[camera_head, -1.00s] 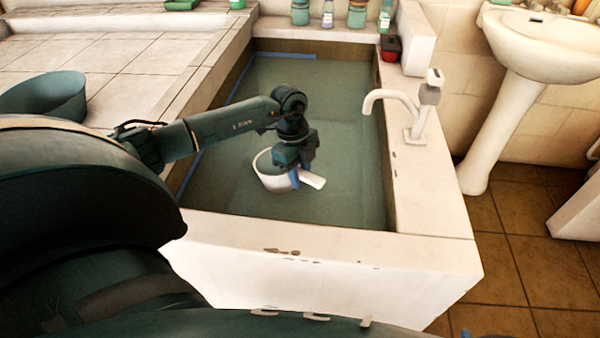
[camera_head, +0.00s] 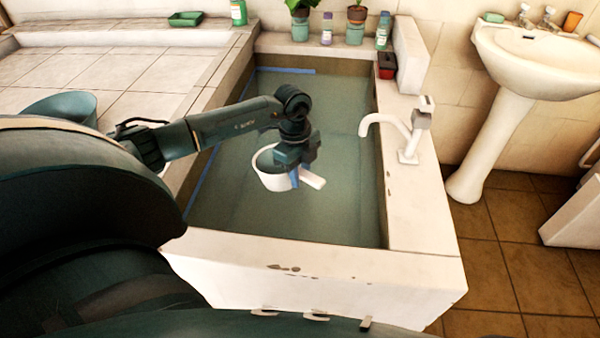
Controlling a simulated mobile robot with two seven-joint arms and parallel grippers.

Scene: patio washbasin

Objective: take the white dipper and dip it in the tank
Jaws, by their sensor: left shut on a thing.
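The white dipper (camera_head: 270,177) is a round cup with a short handle (camera_head: 312,179) pointing right. It is over the water of the tank (camera_head: 345,215), a pale-walled basin filled with greenish water. My left gripper (camera_head: 295,178) is shut on the dipper near where cup and handle meet. The gripper body hides part of the dipper's rim. I cannot tell for sure whether the dipper's bottom touches the water. My right gripper is not in view.
A white faucet (camera_head: 400,135) stands on the tank's right wall. Bottles and potted plants (camera_head: 356,25) line the back ledge, with a red-and-black box (camera_head: 387,66) at the corner. A teal basin (camera_head: 62,107) sits on the tiled ledge at left. A washbasin (camera_head: 540,55) stands at right.

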